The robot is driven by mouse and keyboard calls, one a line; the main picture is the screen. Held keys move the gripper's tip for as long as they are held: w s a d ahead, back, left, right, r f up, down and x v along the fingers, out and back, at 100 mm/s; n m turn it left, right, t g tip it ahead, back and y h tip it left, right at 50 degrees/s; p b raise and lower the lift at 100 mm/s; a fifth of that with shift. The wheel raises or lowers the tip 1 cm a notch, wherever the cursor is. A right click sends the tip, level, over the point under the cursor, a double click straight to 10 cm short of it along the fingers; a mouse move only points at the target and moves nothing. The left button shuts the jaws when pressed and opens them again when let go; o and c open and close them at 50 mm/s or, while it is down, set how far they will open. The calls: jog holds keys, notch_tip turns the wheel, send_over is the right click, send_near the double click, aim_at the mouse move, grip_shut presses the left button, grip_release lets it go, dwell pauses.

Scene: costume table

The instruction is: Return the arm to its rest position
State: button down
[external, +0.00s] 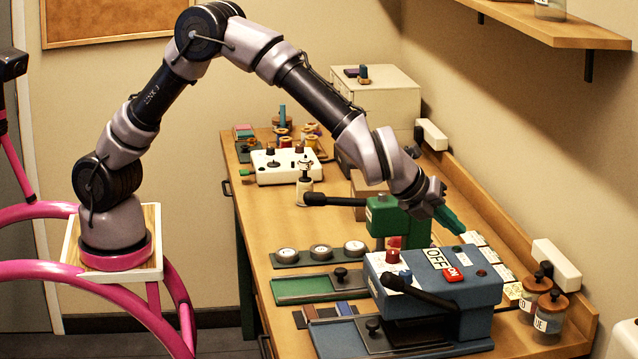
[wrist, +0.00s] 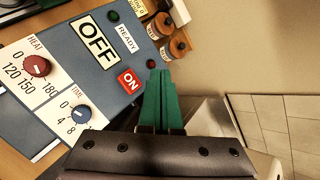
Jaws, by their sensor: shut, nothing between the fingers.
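My arm reaches from its base at the left, up and over to the table. My gripper (external: 447,219) has green fingers and is above the table, just behind and above the blue machine (external: 480,290). The wrist view shows the gripper's green fingers (wrist: 162,85) side by side and shut, with nothing between them. In that view the fingertips lie just right of the blue machine's panel (wrist: 75,45), close to the ON button in the picture. Whether they touch the machine cannot be told.
The machine's black lever (external: 405,288) sticks out to the left. A green machine with a lever (external: 330,200) stands behind it. Jars (external: 550,312) stand at the right edge. A white control box (external: 288,167) sits farther back. A wooden shelf (external: 560,28) hangs at upper right.

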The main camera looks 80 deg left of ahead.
jog(key=s+a+r+n+g+y, duration=0.1)
jog(key=s+a+r+n, duration=0.55)
jog(key=a, duration=0.65)
jog(key=s+a+r+n, duration=0.4)
jog(key=s+a+r, duration=0.55)
jog(key=a, duration=0.35)
jog(key=s+a+n, duration=0.5)
jog(key=s, duration=0.7)
jog(key=s+a+n+h, duration=0.1)
jog(key=s+a+n, duration=0.4)
jog(key=s, duration=0.7)
jog(key=shift+s+a+f+g, duration=0.35)
jog(key=shift+s+a+g, duration=0.05)
jog(key=shift+a, duration=0.35)
